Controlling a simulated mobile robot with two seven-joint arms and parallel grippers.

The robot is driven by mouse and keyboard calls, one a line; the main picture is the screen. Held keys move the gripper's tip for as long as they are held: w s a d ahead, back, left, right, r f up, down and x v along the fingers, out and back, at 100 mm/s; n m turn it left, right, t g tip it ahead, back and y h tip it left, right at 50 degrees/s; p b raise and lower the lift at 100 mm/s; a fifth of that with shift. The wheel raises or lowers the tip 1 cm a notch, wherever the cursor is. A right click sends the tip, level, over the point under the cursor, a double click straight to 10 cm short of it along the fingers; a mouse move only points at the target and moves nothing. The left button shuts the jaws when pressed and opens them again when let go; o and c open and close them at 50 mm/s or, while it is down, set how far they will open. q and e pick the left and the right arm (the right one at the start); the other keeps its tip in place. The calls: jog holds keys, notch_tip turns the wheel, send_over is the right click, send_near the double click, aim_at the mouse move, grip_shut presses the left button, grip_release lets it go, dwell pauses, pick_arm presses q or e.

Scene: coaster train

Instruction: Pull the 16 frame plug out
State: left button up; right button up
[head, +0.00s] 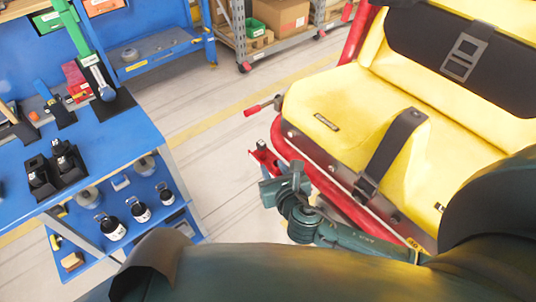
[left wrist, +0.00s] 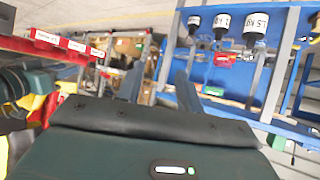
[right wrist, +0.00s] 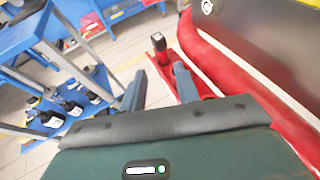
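No label reading 16 can be made out, so I cannot tell for sure which part is the frame plug. A red bracket with a dark upright piece (right wrist: 160,45) stands out from the red train frame (right wrist: 225,75), just beyond my right gripper's fingers. In the head view the red bracket (head: 264,156) is left of the seat. My right gripper (head: 284,184) is near it; the right wrist view shows its fingers (right wrist: 159,88) apart with nothing held. My left gripper (left wrist: 158,88) is open and empty; it is not identifiable in the head view.
The yellow seat (head: 330,105) with black belts fills the right. A red-tipped lever (head: 262,106) sticks out left of it. A blue workbench (head: 125,130) with tools and lower-shelf bottles is at left. Storage racks (head: 275,40) stand behind. Floor between bench and train is clear.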

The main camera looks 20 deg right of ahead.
aim_at(263, 150)
jog(key=b+x, duration=0.1)
jog(key=x, duration=0.9)
jog(key=shift+w+f, duration=0.1)
jog(key=shift+w, duration=0.2)
jog(key=c, duration=0.6)
jog(key=o, duration=0.6)
